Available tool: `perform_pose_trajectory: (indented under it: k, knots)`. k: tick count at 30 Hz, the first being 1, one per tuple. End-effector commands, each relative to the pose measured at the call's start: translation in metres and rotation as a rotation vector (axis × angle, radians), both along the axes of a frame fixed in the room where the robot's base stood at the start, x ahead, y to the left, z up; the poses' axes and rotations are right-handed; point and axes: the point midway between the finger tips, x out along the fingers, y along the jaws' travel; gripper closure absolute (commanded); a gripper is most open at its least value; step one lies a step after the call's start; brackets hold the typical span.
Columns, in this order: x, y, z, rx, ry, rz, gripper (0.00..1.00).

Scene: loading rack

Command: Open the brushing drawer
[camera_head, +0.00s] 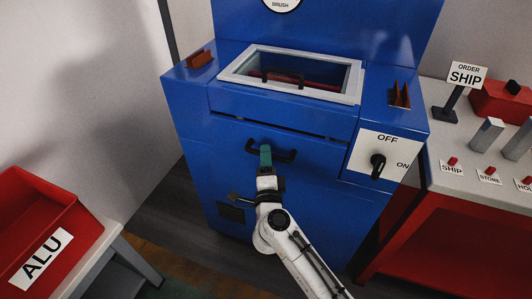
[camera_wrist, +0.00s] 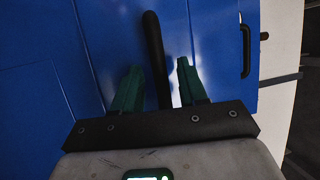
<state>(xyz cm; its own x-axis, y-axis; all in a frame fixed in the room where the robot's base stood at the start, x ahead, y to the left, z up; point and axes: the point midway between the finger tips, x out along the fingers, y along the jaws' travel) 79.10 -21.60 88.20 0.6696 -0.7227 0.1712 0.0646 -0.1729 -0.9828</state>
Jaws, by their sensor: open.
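The brushing machine is a blue cabinet. Its front panel (camera_head: 315,165) carries a black bar handle (camera_head: 287,156), and a narrow dark gap runs above this panel. My gripper (camera_head: 265,156) has green fingers and is at the left part of the handle. In the wrist view, the black handle (camera_wrist: 154,50) runs between the two open fingers of my gripper (camera_wrist: 157,78). Space shows between the handle and the right finger; contact with the left finger cannot be told. The panel looks flush with the cabinet.
A white-framed opening (camera_head: 230,77) is on top of the cabinet. An OFF/ON switch (camera_head: 378,163) is at the front right. A red ALU bin (camera_head: 75,215) stands at lower left. A counter (camera_head: 455,176) with buttons is at right. A second black handle (camera_wrist: 246,52) shows in the wrist view.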

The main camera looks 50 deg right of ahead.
Motion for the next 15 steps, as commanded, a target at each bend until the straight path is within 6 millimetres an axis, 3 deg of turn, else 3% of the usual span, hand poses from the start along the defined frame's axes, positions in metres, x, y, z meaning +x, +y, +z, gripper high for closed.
perform_pose_trajectory:
  k: [6,15]
  knots:
    - [0.0104,-0.012,0.0029,0.0,0.0,-0.001,0.58]
    - [0.0114,-0.0127,0.003,0.0,0.0,0.0,0.59]
